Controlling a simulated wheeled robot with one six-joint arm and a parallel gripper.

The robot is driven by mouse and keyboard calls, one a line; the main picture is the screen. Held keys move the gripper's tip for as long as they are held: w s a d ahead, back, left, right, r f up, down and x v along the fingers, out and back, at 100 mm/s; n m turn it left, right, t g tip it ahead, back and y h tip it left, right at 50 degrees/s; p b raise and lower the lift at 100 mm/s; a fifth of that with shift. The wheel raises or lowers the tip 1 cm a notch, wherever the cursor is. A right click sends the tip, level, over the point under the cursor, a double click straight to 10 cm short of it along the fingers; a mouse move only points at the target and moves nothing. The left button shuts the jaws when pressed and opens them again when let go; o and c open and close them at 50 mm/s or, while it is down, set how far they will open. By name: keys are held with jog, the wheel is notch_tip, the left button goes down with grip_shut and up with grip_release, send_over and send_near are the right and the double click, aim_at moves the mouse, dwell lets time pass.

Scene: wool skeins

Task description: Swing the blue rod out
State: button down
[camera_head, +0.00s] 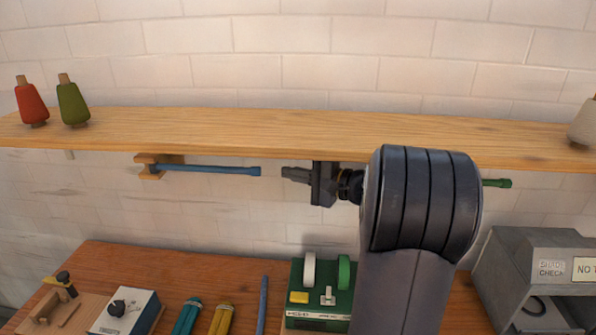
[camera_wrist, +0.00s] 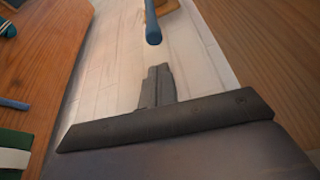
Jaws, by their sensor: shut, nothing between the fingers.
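The blue rod (camera_head: 208,169) is under the wooden shelf, on a wooden bracket (camera_head: 150,166) at its left end. It lies nearly level along the wall, its thicker free end pointing right. My gripper (camera_head: 286,173) is shut and empty, pointing left, with its tips a short gap right of the rod's free end in the head view. In the wrist view the blue rod (camera_wrist: 152,24) comes down from the top edge, and its end is just beyond my shut fingertips (camera_wrist: 158,70). I see no contact between them.
The shelf (camera_head: 250,125) runs just above my gripper. A green rod (camera_head: 497,183) shows partly behind my arm. Below, the wooden bench (camera_head: 190,267) holds a green machine (camera_head: 318,294), a grey box (camera_head: 530,262) and several skeins. The wall space below the blue rod is clear.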

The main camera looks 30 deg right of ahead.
jog(key=p+x, duration=0.1)
jog(key=x, duration=0.5)
jog(key=shift+a, duration=0.15)
